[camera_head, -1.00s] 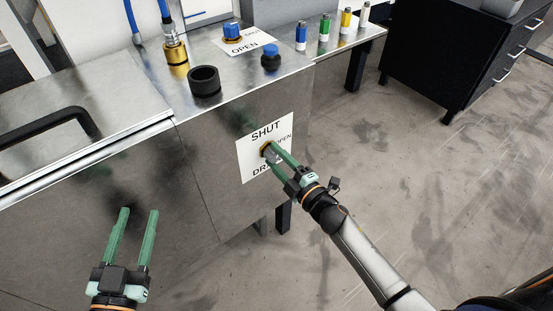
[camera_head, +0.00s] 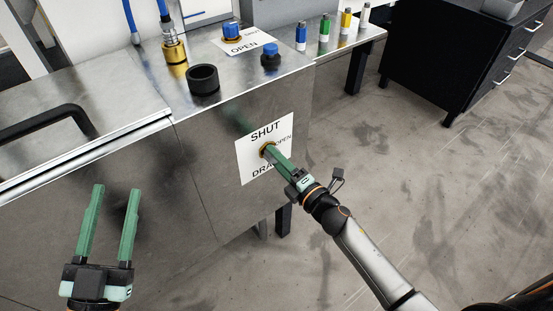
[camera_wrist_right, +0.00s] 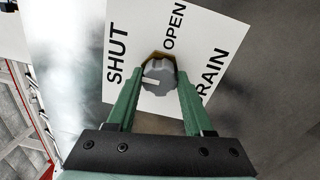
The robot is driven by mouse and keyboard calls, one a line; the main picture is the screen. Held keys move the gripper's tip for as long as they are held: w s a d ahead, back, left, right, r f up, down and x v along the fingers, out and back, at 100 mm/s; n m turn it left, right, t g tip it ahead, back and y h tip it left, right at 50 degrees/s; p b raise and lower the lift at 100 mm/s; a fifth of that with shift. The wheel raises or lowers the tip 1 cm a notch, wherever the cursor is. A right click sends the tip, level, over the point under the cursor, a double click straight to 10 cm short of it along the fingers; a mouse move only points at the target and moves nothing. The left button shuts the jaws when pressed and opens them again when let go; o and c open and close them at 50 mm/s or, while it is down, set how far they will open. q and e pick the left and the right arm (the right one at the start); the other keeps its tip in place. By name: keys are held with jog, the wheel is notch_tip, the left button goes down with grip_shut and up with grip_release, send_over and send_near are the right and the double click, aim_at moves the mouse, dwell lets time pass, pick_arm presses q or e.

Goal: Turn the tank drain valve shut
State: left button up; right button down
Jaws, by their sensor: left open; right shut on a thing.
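The drain valve is a grey knob (camera_wrist_right: 158,74) with a white pointer mark, on a brass base (camera_head: 265,149). It sits on a white label (camera_head: 247,165) reading SHUT, OPEN and DRAIN, on the front of the metal tank (camera_head: 205,150). In the right wrist view the mark points left, toward the SHUT side of the label. My right gripper (camera_head: 270,152) is shut on the knob, one green finger on each side; in the head view the fingers overlap and hide most of it. My left gripper (camera_head: 115,188) is open and empty, in front of the tank at lower left.
On the tank top stand a black ring (camera_head: 204,79), a brass fitting (camera_head: 175,52) with a blue hose, and blue knobs (camera_head: 232,31), (camera_head: 270,54). Several coloured bottles (camera_head: 324,27) stand at the back right. A black drawer cabinet (camera_head: 440,60) stands beyond. The floor at right is clear.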

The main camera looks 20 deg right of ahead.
jog(key=shift+c, duration=1.4)
grip_release()
pick_arm(q)
jog(key=f, duration=0.1)
jog(key=f+n+g+y, duration=0.1)
jog(key=f, duration=0.1)
jog(key=w+f+g+p, duration=0.1)
jog(key=f, duration=0.1)
jog(key=shift+w+a+f+n+y, duration=0.1)
jog(key=shift+a+f+n+y, duration=0.1)
jog(key=shift+f+n+y, duration=0.15)
pick_arm(e)
jog(key=v, duration=1.2)
jog(key=shift+s+d, duration=0.15)
jog(key=shift+s, duration=0.1)
pick_arm(q)
jog(key=shift+r, duration=0.2)
